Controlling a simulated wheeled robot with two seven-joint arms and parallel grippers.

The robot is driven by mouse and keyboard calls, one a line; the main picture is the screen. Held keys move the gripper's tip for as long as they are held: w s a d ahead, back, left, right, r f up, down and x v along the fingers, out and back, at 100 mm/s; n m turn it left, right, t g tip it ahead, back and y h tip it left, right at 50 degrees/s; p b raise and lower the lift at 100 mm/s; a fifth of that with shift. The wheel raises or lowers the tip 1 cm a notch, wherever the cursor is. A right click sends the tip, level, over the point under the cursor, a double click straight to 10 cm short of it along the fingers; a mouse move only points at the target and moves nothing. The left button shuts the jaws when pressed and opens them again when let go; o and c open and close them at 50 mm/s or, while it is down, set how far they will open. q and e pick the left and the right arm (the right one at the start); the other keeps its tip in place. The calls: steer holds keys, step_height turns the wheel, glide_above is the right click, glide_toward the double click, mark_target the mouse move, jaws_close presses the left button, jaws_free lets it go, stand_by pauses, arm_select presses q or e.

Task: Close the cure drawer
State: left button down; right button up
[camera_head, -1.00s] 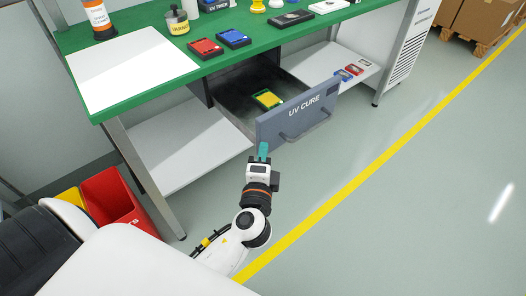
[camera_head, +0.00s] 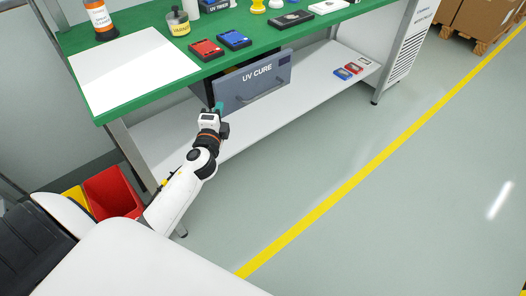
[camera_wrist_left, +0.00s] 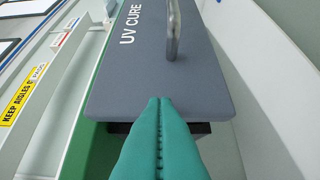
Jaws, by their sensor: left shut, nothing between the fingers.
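The UV CURE drawer (camera_head: 262,84) has a grey front with a bar handle, under the green bench top. It sits close to the bench; a narrow dark gap shows above its front, and its inside is hidden. My left gripper (camera_head: 218,107) is at the lower left end of the drawer front. In the left wrist view the gripper's teal fingers (camera_wrist_left: 158,104) are shut together with nothing between them, their tips at the edge of the grey drawer front (camera_wrist_left: 150,70). I cannot tell whether they touch it. The handle (camera_wrist_left: 173,30) is apart from the fingers. My right gripper is not in view.
The green bench top (camera_head: 130,30) holds a white sheet (camera_head: 135,68), red and blue parts and bottles. A white lower shelf (camera_head: 300,85) runs below, with small red and blue pieces at its right. A red bin (camera_head: 112,192) stands at the left. The floor in front is clear.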

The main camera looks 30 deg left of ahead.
arm_select(q)
steer(key=a, duration=0.1)
steer(key=w+a, duration=0.1)
steer(key=a, duration=0.2)
steer(key=shift+w+a+r, duration=0.15)
steer(key=shift+w, duration=0.25)
